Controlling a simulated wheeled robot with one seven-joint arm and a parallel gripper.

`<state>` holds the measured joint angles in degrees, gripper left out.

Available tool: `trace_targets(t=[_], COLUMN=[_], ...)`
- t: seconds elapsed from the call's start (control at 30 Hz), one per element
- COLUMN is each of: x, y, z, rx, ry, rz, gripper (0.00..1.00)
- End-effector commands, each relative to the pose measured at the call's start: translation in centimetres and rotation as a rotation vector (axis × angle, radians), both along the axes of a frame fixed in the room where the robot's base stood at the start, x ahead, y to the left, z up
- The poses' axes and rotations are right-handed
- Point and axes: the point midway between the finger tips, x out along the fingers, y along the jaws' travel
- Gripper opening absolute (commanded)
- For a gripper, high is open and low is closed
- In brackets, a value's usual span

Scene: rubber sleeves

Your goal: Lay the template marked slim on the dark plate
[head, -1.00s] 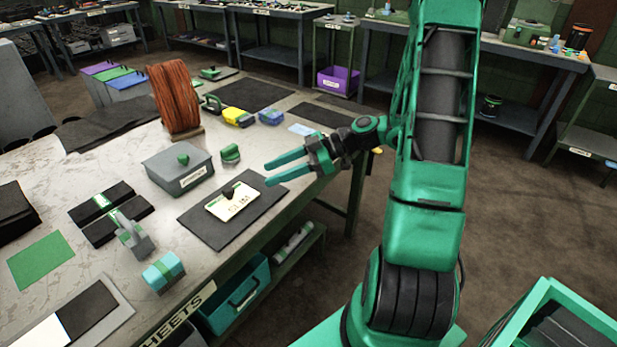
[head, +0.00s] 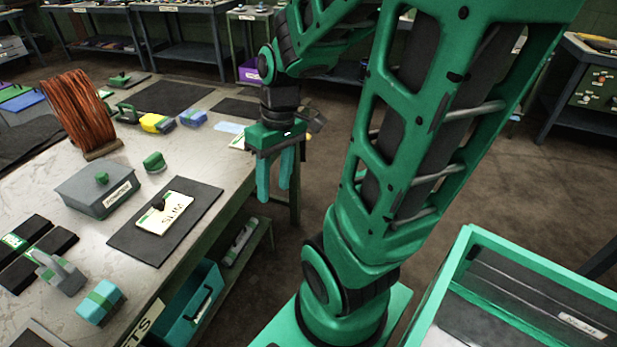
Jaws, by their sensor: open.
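The template marked slim (head: 172,223) is a cream card with dark lettering and a dark knob or notch at its top edge.
A grey lidded box (head: 97,190) and a small green knobbed piece (head: 154,162) stand behind the plate. A copper coil (head: 78,112) stands farther back. A teal block (head: 101,302) and a grey-handled tool (head: 58,272) lie front left. A teal bin (head: 190,308) sits on the shelf below.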

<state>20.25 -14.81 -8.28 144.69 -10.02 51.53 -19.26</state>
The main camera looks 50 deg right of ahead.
Motion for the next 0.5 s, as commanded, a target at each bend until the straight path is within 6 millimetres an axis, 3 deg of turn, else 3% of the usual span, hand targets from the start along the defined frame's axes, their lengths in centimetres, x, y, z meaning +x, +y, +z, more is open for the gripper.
trace_targets(t=[0.23,0.4,0.5], x=[-6.0,-7.9,-8.2], y=[-1.4,-3.2,-3.3], z=[2.8,3.4,3.5], rx=[-0.105,-0.123,-0.126], ry=[0.054,0.070,0.071], rz=[-0.385,-0.516,-0.536], gripper=[0.42,0.42,0.42])
